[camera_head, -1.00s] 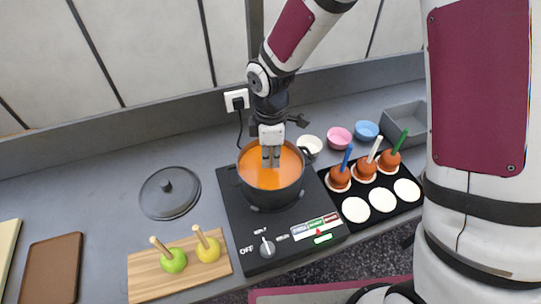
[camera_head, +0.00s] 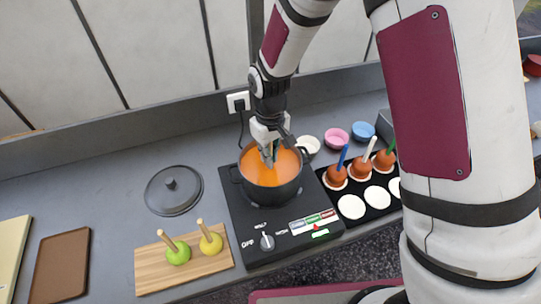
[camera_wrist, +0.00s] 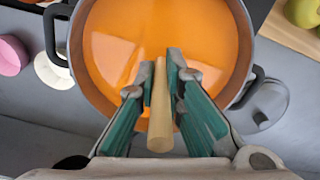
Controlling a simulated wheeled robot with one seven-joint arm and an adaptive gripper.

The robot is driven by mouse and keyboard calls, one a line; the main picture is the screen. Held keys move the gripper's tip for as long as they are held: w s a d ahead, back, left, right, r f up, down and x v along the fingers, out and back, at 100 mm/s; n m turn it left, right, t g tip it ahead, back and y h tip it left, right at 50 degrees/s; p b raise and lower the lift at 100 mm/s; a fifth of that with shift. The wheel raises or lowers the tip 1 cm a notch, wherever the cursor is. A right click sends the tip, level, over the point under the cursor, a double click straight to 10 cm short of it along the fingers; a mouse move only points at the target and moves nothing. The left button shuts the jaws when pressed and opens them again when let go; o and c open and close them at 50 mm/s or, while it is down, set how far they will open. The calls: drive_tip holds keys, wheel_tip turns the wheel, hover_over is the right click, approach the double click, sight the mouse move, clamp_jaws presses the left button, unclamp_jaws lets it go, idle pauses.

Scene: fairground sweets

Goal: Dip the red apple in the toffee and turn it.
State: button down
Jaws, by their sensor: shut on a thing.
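My gripper (camera_head: 270,158) is above the black pot (camera_head: 270,196), fingers pointing down at the orange toffee (camera_head: 253,164). In the wrist view its green-padded fingers (camera_wrist: 166,68) are shut on a pale wooden stick (camera_wrist: 160,118). The stick runs down toward the toffee (camera_wrist: 150,30). No red apple shows; whatever is on the stick's lower end is hidden by the fingers and toffee.
The pot stands on a black hob with a dial (camera_head: 267,241). A board (camera_head: 150,271) holds a green and a yellow apple on sticks. A lid (camera_head: 172,190) lies left. Coated apples (camera_head: 336,180) stand on a black tray at right, beside small bowls (camera_head: 337,137).

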drive_tip(key=m+p, duration=0.1)
drive_tip(key=m, duration=0.4)
drive_tip(key=shift+s, duration=0.1)
drive_tip(key=shift+m+p, duration=0.3)
drive_tip(key=shift+m, duration=0.4)
drive_tip(key=n, duration=0.5)
drive_tip(key=shift+w+b, duration=0.2)
drive_tip(key=shift+b, duration=0.15)
drive_tip(key=n, duration=0.6)
drive_tip(key=shift+b, duration=0.4)
drive_tip(key=shift+r+p, duration=0.8)
drive_tip(key=shift+r, duration=3.5)
drive_tip(key=shift+r+p, duration=0.4)
drive_tip(key=shift+r, duration=2.6)
